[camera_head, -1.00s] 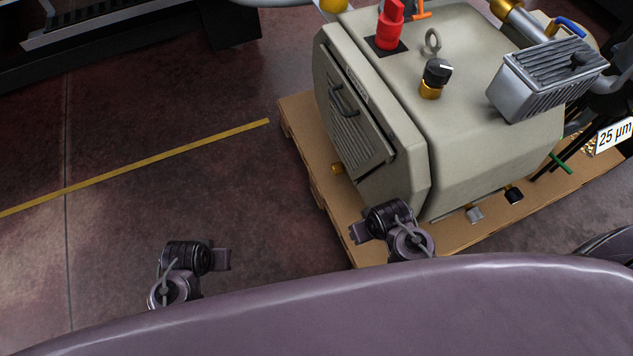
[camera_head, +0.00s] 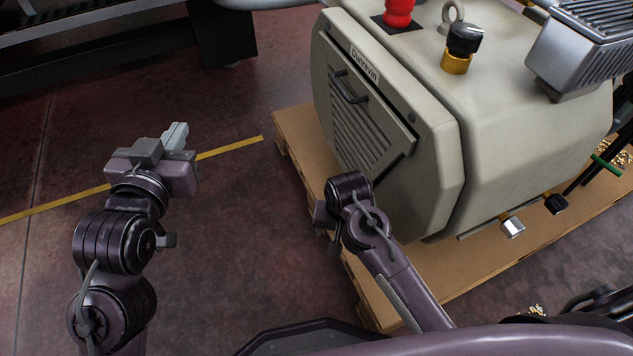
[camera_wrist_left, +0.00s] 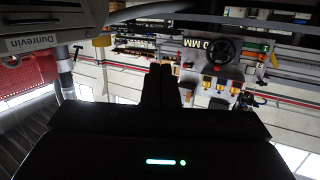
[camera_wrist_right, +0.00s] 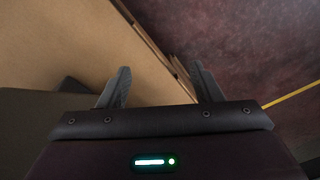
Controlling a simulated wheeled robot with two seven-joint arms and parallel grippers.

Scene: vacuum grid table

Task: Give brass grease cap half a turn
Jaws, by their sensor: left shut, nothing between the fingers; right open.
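The beige machine (camera_head: 395,190) has a brass fitting (camera_head: 456,63) with a black knob above it on its top. A small brass-coloured part (camera_wrist_left: 101,40) shows near the machine's name plate in the left wrist view. I cannot tell which of these is the grease cap. My left gripper (camera_head: 175,135) is left of the machine, apart from it; its fingers are shut and empty in the left wrist view (camera_wrist_left: 161,85). My right gripper (camera_wrist_right: 162,86) is open and empty above the pallet edge. Its fingers are hidden in the head view.
The machine stands on a wooden pallet (camera_head: 292,133). A red knob (camera_head: 399,12), a lifting ring (camera_head: 452,14) and a grey finned housing (camera_head: 580,45) sit on top. A yellow line (camera_head: 230,148) crosses the floor (camera_head: 240,230), which is open left of the pallet.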

